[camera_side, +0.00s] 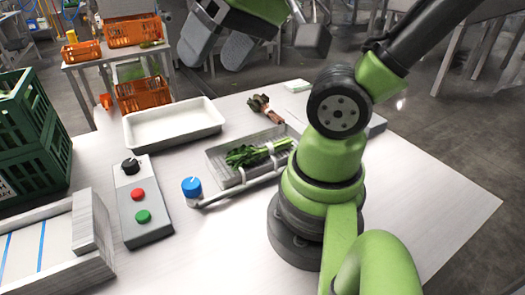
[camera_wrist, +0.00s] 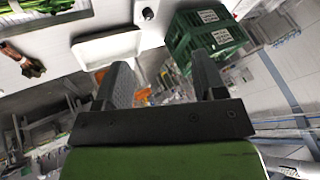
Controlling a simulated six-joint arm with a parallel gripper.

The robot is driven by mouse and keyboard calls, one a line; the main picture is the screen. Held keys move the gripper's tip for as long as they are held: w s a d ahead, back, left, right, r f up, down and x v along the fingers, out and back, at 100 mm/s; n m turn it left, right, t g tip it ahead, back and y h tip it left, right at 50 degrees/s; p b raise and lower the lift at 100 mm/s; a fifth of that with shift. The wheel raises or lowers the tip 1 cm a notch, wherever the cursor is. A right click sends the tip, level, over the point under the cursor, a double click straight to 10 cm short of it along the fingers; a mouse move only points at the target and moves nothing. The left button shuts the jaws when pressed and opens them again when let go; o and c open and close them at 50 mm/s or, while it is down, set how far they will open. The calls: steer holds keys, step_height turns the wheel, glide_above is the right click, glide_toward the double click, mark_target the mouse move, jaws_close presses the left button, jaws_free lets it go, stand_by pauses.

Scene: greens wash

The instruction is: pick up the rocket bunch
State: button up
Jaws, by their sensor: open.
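A leafy green bunch (camera_side: 252,154), which looks like the rocket, lies in a shallow grey basin (camera_side: 220,172) on the table. Part of it shows at the top left edge of the wrist view (camera_wrist: 42,6). A second bunch with dark leaves and reddish-brown stems (camera_side: 266,109) lies on the table behind the basin; it also shows at the left of the wrist view (camera_wrist: 16,55). My gripper (camera_side: 220,50) is high above the table's back, well away from both bunches. Its two fingers are apart in the wrist view (camera_wrist: 162,75), with nothing between them.
A pipe with a blue knob (camera_side: 192,187) runs along the basin's front. A white tray (camera_side: 172,124) is empty behind it. A control box (camera_side: 144,210) stands left of the basin. Green crates (camera_side: 28,130) are stacked far left. Orange crates (camera_side: 133,31) stand behind.

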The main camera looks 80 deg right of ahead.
steer(key=w+d+f+m+g+h, duration=0.25)
steer(key=w+d+f+m, duration=0.2)
steer(key=d+m, duration=0.35)
steer(key=m+g, duration=0.5)
steer(key=m, duration=0.9)
glide_above(269, 144)
steer(key=shift+t+y, duration=0.25)
steer(key=shift+y, duration=0.2)
steer(key=f, duration=1.5)
steer(key=shift+w+a, duration=0.15)
steer(key=shift+a, duration=0.1)
step_height(269, 144, down, 4)
steer(key=shift+r, duration=0.1)
steer(key=shift+s+d+f, duration=0.1)
steer(key=shift+f, duration=1.45)
steer(key=shift+s+d+f, duration=0.1)
steer(key=shift+f, duration=1.4)
steer(key=shift+c, duration=0.5)
steer(key=c, duration=1)
